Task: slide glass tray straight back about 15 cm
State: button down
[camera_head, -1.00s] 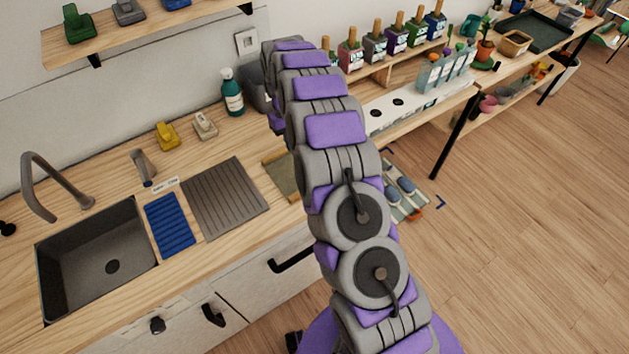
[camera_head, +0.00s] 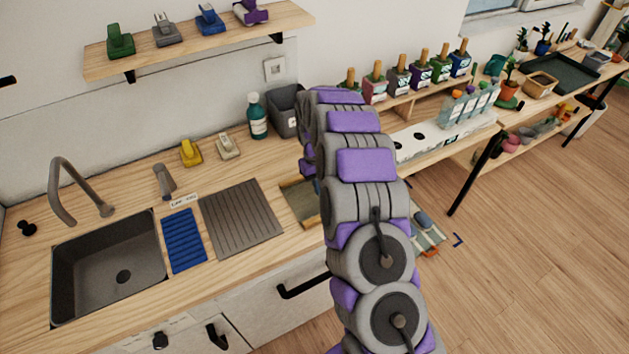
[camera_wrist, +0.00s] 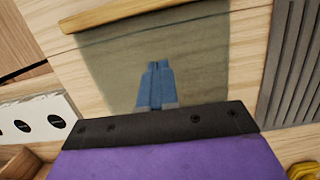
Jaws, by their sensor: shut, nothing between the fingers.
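The glass tray (camera_head: 297,199) lies on the wooden counter, partly hidden behind my arm in the head view. In the wrist view it is a see-through, greenish-grey sheet (camera_wrist: 205,58) with a wooden strip (camera_wrist: 140,12) along its top edge. My gripper (camera_wrist: 158,66) is shut and empty, with its blue fingers over the middle of the tray. I cannot tell whether the fingertips touch the glass. The gripper is hidden by my arm in the head view.
A grey ribbed drainer (camera_head: 240,217) lies left of the tray, with a blue ribbed mat (camera_head: 184,240) and sink (camera_head: 75,286) beyond. A dark bin (camera_head: 287,110) and green bottle (camera_head: 257,117) stand behind. A white panel with round holes (camera_wrist: 28,127) lies on the other side.

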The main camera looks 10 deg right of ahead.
aim_at(311, 184)
jog(key=s, duration=0.2)
jog(key=s+d, duration=0.1)
jog(key=s, duration=0.1)
jog(key=s+d+b, duration=0.1)
jog(key=s, duration=0.1)
jog(key=shift+s, duration=0.3)
jog(key=shift+f, duration=0.6)
jog(key=shift+s+f, duration=0.15)
jog(key=shift+s+f, duration=0.1)
jog(key=shift+s, duration=0.05)
jog(key=shift+a, duration=0.1)
jog(key=w+a+p, duration=0.1)
jog(key=w, duration=0.3)
jog(key=w+a+p, duration=0.1)
jog(key=w, duration=0.3)
jog(key=w+a+p, duration=0.1)
jog(key=w, duration=0.4)
jog(key=shift+a+f, duration=0.1)
jog(key=shift+a, duration=0.05)
jog(key=shift+w+a+p, duration=0.4)
jog(key=shift+w+p, duration=0.05)
jog(key=shift+w, duration=0.4)
